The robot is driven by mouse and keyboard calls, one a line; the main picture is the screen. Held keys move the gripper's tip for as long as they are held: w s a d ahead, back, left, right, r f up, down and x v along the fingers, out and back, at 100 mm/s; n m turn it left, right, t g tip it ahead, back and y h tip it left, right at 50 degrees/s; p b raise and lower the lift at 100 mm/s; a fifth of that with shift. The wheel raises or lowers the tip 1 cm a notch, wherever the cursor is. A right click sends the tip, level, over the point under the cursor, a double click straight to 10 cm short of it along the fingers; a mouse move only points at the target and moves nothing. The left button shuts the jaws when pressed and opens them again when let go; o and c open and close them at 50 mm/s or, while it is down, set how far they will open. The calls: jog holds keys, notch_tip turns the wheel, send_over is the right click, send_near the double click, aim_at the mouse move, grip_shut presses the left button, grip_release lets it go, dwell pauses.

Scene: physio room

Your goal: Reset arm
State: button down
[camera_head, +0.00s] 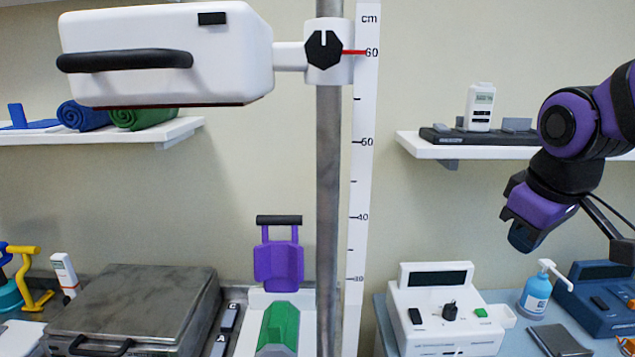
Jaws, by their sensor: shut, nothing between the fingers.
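My purple and black arm comes in from the right edge. My gripper (524,236) hangs at the right, pointing down and a little left, shut and empty. It is in the air in front of the wall, above the white console and the blue bottle, touching nothing. The fingertips are dark and small in this view. A white device head (170,55) with a black handle is clamped on a grey upright pole (328,180) at the upper left. Its red pointer (354,52) is near 60 on the cm scale (361,110).
Below my gripper stand a white console (445,310), a blue pump bottle (536,293) and a dark blue device (597,300). A shelf (425,150) with a handheld meter (480,107) is behind. A grey metal box (140,300) sits at the left. Open air lies between pole and gripper.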

jog(key=s+d+r+m+t, duration=0.1)
jog(key=s+r+m, duration=0.2)
jog(key=s, duration=0.6)
jog(key=shift+s+m+y, duration=0.4)
jog(key=shift+m, duration=0.7)
